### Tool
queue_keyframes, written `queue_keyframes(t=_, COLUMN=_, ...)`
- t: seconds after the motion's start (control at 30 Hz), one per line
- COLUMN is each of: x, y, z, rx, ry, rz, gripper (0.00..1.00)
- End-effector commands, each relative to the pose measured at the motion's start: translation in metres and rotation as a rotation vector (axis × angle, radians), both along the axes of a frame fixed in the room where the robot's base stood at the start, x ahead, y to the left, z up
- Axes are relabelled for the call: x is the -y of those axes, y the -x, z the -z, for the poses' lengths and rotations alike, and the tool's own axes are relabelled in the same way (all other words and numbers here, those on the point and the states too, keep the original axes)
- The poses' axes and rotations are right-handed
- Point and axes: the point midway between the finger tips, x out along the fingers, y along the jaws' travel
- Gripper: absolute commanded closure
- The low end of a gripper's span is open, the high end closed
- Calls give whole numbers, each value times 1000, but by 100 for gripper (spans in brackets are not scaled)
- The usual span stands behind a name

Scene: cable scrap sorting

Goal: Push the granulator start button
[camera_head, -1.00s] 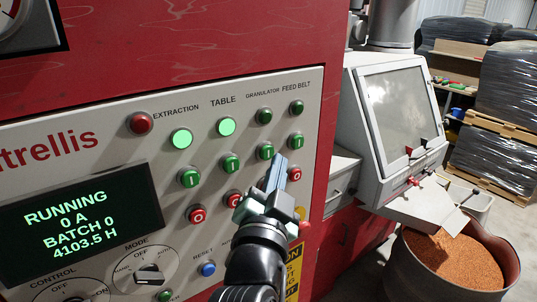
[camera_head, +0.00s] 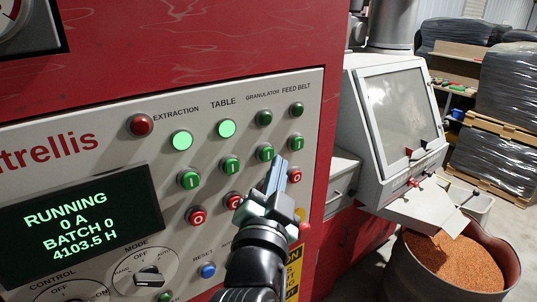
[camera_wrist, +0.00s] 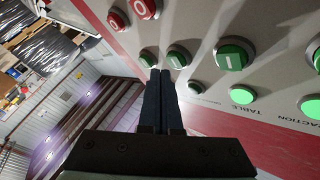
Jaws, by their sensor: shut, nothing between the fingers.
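The granulator start button (camera_head: 265,153) is a green push button in the third column of the grey control panel, below the unlit granulator lamp (camera_head: 264,117). My gripper (camera_head: 279,162) is shut and empty, its tips just right of and slightly below this button in the head view. In the wrist view, where the panel appears upside down, my gripper (camera_wrist: 160,73) has its tips close beside the granulator start button (camera_wrist: 178,57). I cannot tell whether they touch the panel. The granulator stop button is hidden behind my gripper in the head view.
The feed belt start button (camera_head: 296,142) and red stop button (camera_head: 294,175) are close on the right. The table start button (camera_head: 230,165) is on the left. The display (camera_head: 75,222) reads RUNNING, 0 A. The extraction and table lamps are lit.

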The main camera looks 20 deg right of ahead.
Motion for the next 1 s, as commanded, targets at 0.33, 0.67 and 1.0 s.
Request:
queue_keyframes(t=0.33, x=0, y=0, z=0, rx=0, ry=0, rz=0, gripper=100)
queue_keyframes(t=0.67, x=0, y=0, z=0, rx=0, ry=0, rz=0, gripper=100)
queue_keyframes(t=1.0, x=-2, y=-8, z=1, rx=0, ry=0, rz=-1, gripper=100)
